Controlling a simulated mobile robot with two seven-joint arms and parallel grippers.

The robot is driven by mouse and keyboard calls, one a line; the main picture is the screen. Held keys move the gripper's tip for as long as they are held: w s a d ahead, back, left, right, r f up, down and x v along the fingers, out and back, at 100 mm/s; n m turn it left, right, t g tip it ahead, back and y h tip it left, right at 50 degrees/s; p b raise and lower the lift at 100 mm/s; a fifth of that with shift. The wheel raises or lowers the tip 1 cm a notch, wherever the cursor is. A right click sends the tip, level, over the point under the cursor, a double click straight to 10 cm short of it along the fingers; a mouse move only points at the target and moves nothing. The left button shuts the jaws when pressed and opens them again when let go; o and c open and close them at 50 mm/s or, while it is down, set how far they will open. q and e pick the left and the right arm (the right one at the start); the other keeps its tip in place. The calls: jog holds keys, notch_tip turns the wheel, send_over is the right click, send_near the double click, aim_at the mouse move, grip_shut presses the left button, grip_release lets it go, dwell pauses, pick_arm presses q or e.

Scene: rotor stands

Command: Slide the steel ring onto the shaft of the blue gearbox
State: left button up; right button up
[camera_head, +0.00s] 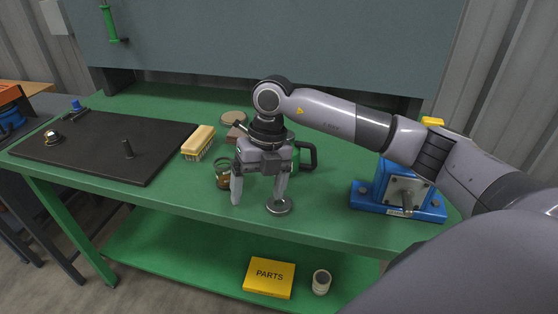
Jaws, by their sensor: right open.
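The steel ring (279,206) lies flat on the green bench near its front edge. My right gripper (257,203) is open above the bench, pointing down. Its right finger tip is at the ring, overlapping it in the picture; I cannot tell whether they touch. Its left finger is to the left of the ring. The blue gearbox (391,187) stands at the right of the bench, with a light front plate and a short shaft (407,204) facing the front. My right arm passes in front of part of the gearbox. My left gripper is not in view.
A brush (198,142), a glass jar (222,175) and a green and black mug (306,156) stand near my gripper. A yellow PARTS box (269,278) and tape roll (321,282) are on the lower shelf.

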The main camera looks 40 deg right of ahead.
jog(key=w+d+r+m+h, duration=0.1)
jog(key=d+r+h, duration=0.2)
jog(key=d, duration=0.3)
notch_tip(320, 180, down, 10)
jog(key=b, duration=0.7)
jog(key=shift+w+f, duration=0.1)
jog(key=c, duration=1.1)
